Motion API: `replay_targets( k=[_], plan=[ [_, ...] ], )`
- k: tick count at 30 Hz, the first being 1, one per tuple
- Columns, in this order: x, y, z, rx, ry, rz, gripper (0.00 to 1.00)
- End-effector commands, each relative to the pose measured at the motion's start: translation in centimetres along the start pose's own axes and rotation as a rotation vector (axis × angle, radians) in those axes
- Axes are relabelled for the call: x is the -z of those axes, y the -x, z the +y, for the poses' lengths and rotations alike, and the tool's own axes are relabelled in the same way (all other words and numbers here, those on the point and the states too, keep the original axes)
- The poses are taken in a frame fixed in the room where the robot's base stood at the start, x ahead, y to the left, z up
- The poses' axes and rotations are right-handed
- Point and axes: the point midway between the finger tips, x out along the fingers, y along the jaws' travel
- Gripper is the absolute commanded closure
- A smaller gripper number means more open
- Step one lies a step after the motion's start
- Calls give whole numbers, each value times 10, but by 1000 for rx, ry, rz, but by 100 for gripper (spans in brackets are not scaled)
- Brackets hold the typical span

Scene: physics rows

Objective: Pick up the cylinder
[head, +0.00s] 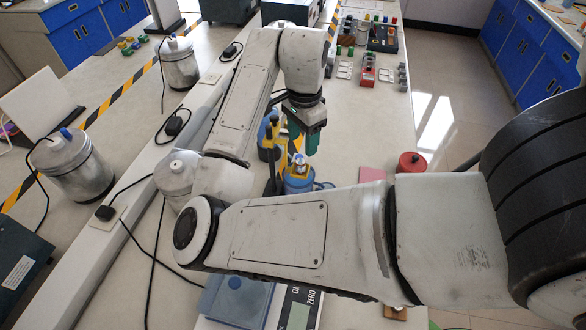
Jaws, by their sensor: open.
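My gripper (303,138) hangs downward from my arm in the upper middle of the head view. Its dark and teal fingers are apart and I see nothing held between them. Just below it in the picture is a small blue cylindrical object (298,185) with a yellow and silver top, partly hidden by my arm; I cannot tell if the fingers touch it. A red cylinder (411,161) stands to the right on the bench. Several grey metal cylinders (71,163) stand at the left; one (173,178) is partly behind my arm. Which cylinder the task names is unclear.
A pink block (371,174) lies left of the red cylinder. Dark and yellow apparatus (269,140) stands close left of the gripper. A scale (299,312) sits at the front. Black cables cross the bench at left. Small parts (368,77) crowd the far bench.

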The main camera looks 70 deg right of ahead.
Motion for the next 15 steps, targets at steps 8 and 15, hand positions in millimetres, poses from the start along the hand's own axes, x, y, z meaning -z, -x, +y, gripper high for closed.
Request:
replay_targets(
  k=[8,15],
  plan=[
    [0,-24,-1,1,2,2,43],
    [0,-50,-3,-1,6,5,43]
  ],
)
